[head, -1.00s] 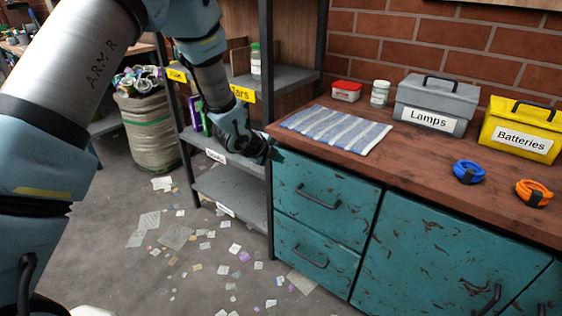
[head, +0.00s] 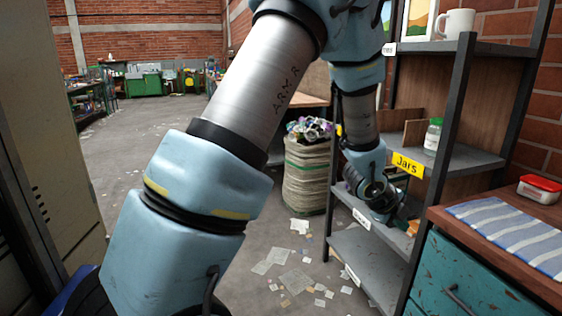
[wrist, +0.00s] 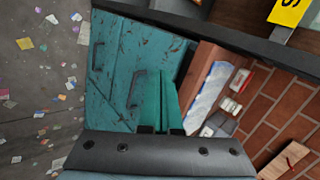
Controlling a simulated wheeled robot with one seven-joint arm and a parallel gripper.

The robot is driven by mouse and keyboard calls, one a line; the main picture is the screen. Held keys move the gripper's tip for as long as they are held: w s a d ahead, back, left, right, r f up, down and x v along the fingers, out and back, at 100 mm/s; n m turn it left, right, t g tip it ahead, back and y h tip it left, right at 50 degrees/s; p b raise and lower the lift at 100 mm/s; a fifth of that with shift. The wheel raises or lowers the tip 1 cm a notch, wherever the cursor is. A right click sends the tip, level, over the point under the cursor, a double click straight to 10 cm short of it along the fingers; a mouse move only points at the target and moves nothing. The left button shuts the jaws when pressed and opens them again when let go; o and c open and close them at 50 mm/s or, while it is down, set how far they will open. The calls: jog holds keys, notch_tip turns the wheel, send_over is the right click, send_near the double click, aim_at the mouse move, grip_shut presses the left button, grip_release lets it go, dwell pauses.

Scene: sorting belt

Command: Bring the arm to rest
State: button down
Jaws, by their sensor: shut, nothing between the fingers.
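My arm reaches from the bottom of the head view up to the top and bends down on the right. Its lower end hangs in front of the shelf unit (head: 470,150). In the wrist view my gripper (wrist: 163,98) shows its green fingers together with nothing between them. Behind the fingers in that view is the teal cabinet (wrist: 118,75). In the head view the fingers are too small and partly hidden to make out clearly.
The teal cabinet (head: 455,275) with a striped cloth (head: 515,235) and red-lidded box (head: 540,190) stands right. A sack of waste (head: 307,180) stands behind my arm. A tall cabinet (head: 45,130) is close on the left. Paper scraps litter the otherwise open floor.

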jog(key=w+a+r+n+t+y+p, duration=0.1)
jog(key=w+a+r+n+y, duration=0.15)
jog(key=a+n, duration=0.4)
jog(key=w+a+r+n+y+p, duration=0.1)
jog(key=a+r+n+p, duration=0.15)
jog(key=a, duration=0.65)
jog(key=w+a+r+n+t+y, duration=0.1)
jog(key=w+a+r+n+y, duration=0.15)
jog(key=a+n, duration=0.4)
jog(key=s+a+r+n+g+y+p, duration=0.1)
jog(key=s+a+r+n+g+p, duration=0.1)
jog(key=s+a+n, duration=0.3)
jog(key=s+a+r+n+g+y+p, duration=0.1)
jog(key=s+a+r+n, duration=0.3)
jog(key=a, duration=1)
jog(key=s+n, duration=0.2)
jog(key=n, duration=0.2)
jog(key=shift+g+p, duration=0.4)
jog(key=shift+s+n, duration=0.1)
jog(key=shift+n, duration=0.15)
